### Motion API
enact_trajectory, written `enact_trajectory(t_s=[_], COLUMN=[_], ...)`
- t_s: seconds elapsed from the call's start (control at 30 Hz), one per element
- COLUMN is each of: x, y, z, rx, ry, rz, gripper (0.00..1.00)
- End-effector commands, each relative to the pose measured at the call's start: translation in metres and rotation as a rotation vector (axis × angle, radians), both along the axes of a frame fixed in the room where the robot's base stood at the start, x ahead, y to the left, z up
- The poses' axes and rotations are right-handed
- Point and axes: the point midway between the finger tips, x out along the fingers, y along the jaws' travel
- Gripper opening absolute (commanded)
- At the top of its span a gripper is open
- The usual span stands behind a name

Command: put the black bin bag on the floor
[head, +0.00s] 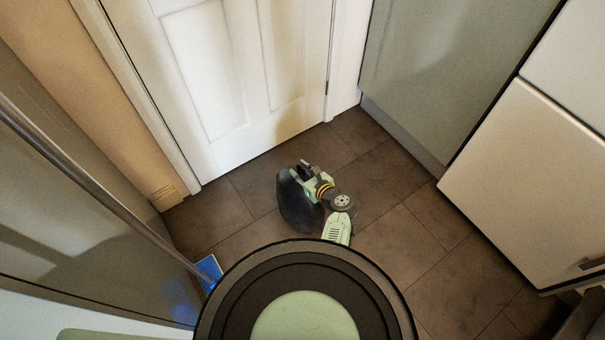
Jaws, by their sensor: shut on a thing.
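The black bin bag (293,205) is a dark, rounded shape in the middle of the head view, in front of the white door. My gripper (304,172) is at the top of the bag and shut on it. My light green arm reaches out to it from the bottom of the view. Part of the bag is hidden behind the gripper and wrist. I cannot tell whether the bag's underside touches the brown tiled floor (385,245).
A closed white panelled door (235,75) stands behind the bag. Grey-green cabinets (430,70) and a white unit (530,180) stand at the right. A blue object (209,270) lies at the lower left, near a metal rail (90,180). Bare floor lies right of the bag.

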Motion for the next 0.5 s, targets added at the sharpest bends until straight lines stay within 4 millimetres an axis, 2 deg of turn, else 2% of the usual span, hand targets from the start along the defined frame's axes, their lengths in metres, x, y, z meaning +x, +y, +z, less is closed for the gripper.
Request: enact_trajectory(t_s=[0.27,0.5], x=[0.002,0.002], y=[0.001,0.0], z=[-0.024,-0.024], rx=[0.002,0.002], ry=[-0.008,-0.007], rz=[0.0,0.0], gripper=[0.0,0.0])
